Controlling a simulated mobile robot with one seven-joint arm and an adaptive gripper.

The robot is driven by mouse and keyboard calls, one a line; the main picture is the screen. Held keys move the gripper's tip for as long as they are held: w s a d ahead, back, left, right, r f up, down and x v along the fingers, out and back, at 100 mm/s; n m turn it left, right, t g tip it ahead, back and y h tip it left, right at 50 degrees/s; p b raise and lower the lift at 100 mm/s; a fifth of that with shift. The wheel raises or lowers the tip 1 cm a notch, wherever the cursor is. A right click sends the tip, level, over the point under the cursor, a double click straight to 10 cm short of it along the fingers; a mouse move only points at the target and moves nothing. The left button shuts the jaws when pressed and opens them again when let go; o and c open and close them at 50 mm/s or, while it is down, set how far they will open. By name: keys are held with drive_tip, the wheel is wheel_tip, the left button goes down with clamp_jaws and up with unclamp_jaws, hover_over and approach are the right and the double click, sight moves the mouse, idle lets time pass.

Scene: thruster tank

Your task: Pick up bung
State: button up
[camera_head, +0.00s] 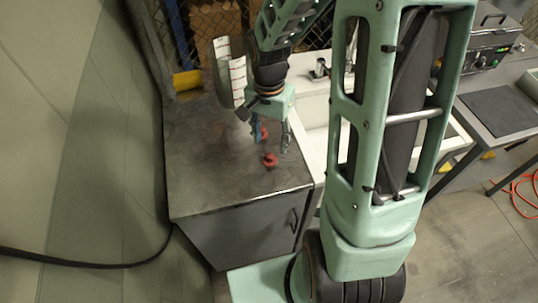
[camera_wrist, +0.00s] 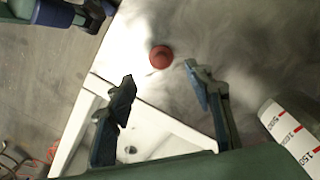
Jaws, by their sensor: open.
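The red bung (camera_head: 270,160) stands on the dark grey cabinet top (camera_head: 215,180), near its right side. In the wrist view the bung (camera_wrist: 161,57) shows as a red disc close to the top's edge. My gripper (camera_head: 272,146) is above the cabinet top with its fingers apart and nothing between them. In the wrist view the bung lies just beyond the gap between the fingertips (camera_wrist: 160,74), apart from both. A second red patch (camera_head: 264,133) shows beside the left finger in the head view; I cannot tell what it is.
A clear graduated container with red marks (camera_head: 238,80) stands at the back of the top; it also shows in the wrist view (camera_wrist: 290,135). A white sink (camera_head: 313,115) adjoins on the right. The front left of the top is clear. A chain-link fence stands behind.

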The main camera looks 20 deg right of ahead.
sight(269, 155)
drive_tip(key=shift+a+f, duration=0.2)
drive_tip(key=shift+f, duration=3.55)
drive_tip(key=c, duration=0.9)
